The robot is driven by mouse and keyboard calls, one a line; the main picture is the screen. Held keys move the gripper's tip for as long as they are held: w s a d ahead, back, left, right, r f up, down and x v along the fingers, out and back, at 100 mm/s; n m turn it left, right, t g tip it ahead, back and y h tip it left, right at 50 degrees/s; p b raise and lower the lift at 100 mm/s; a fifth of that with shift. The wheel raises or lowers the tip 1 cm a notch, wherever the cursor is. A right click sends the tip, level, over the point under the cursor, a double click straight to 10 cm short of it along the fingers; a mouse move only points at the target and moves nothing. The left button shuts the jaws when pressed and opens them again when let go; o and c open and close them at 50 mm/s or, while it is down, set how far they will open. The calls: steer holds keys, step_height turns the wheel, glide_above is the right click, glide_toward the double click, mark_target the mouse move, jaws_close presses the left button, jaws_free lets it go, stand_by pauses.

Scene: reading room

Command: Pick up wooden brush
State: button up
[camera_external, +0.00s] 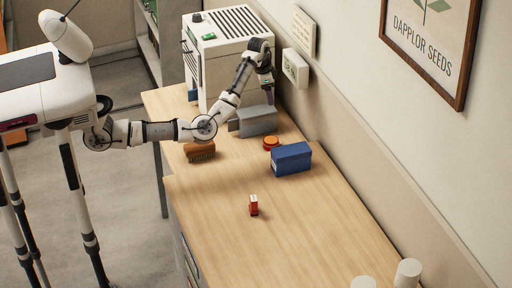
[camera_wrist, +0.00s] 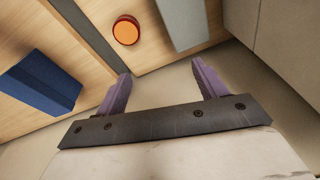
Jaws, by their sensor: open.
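The wooden brush (camera_external: 200,151) lies on the light wood counter near its left edge, in the external view. It is brown with dark bristles below, and my arm passes just above and behind it. The brush does not show in the wrist view. My gripper (camera_external: 269,94) is raised at the far side of the counter, beside the white machine and above the grey metal object. In the wrist view my gripper (camera_wrist: 160,88) has its two purple fingers spread wide with nothing between them.
A white machine (camera_external: 224,50) stands at the back. A grey metal object (camera_external: 257,121), an orange-red round item (camera_external: 271,143) and a blue box (camera_external: 291,158) sit near the wall. A small red item (camera_external: 253,205) stands mid-counter (camera_external: 300,240). White cylinders (camera_external: 407,272) stand at the front right.

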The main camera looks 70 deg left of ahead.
steer(key=s+a+r+n+t+y, duration=0.1)
steer(key=a+r+n+t, duration=0.15)
steer(key=a+r, duration=0.45)
steer(key=s+a+r+n+t+y, duration=0.1)
steer(key=a+r+t, duration=0.25)
steer(key=r, duration=0.65)
steer(key=s+d+r+t+p, duration=0.25)
steer(key=s+r, duration=0.25)
steer(key=r, duration=0.6)
steer(key=m+g+h+p, duration=0.1)
steer(key=g+h+p, duration=0.1)
steer(key=g, duration=0.9)
glide_above(200, 150)
steer(key=w+a, duration=0.1)
steer(key=a, duration=0.1)
step_height(200, 150, down, 31)
steer(key=f, duration=0.7)
steer(key=shift+a, duration=0.2)
steer(key=shift+s+f+p, duration=0.15)
steer(key=shift+f+p, duration=0.25)
steer(key=shift+f, duration=1.15)
steer(key=shift+s+f+p, duration=0.1)
steer(key=shift+f+p, duration=0.25)
steer(key=shift+f, duration=1.2)
steer(key=c, duration=1.1)
